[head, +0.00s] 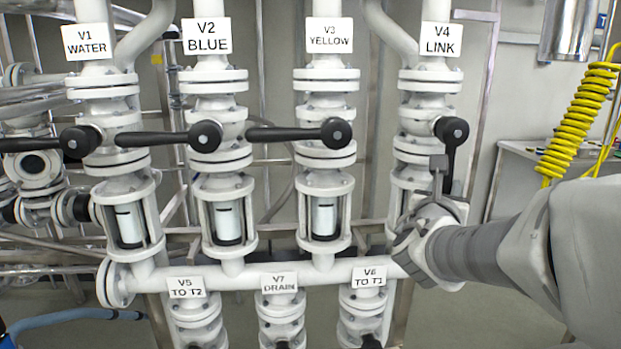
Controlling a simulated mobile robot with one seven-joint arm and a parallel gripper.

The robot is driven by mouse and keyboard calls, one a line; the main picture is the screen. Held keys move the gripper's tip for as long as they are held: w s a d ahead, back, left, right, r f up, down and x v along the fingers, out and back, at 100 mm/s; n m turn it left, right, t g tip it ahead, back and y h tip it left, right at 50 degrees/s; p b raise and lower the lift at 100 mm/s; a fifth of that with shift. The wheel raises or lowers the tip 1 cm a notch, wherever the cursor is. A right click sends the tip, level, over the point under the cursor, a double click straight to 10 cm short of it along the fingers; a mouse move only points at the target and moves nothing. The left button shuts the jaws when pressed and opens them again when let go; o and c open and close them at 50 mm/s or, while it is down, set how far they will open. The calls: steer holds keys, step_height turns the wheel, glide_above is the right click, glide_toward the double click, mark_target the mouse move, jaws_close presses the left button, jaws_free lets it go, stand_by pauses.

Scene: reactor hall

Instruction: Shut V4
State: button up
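The V4 valve (422,120) sits on the far right white pipe, below the sign "V4 LINK" (441,39). Its black lever (449,155) hangs down from the round hub, roughly in line with the pipe. My gripper (439,165) comes in from the lower right with its fingers pointing up, at the lever's lower part. The fingers overlap the lever in the picture and hide some of it. I cannot tell whether they touch it or how far apart they are.
The levers of V1 (45,143), V2 (165,138) and V3 (285,134) point left, across their pipes. V5 (193,312), V7 (280,315) and V6 (362,308) are below the white cross pipe. A yellow coiled hose (578,125) hangs at the right.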

jaws_close()
stand_by(1.1)
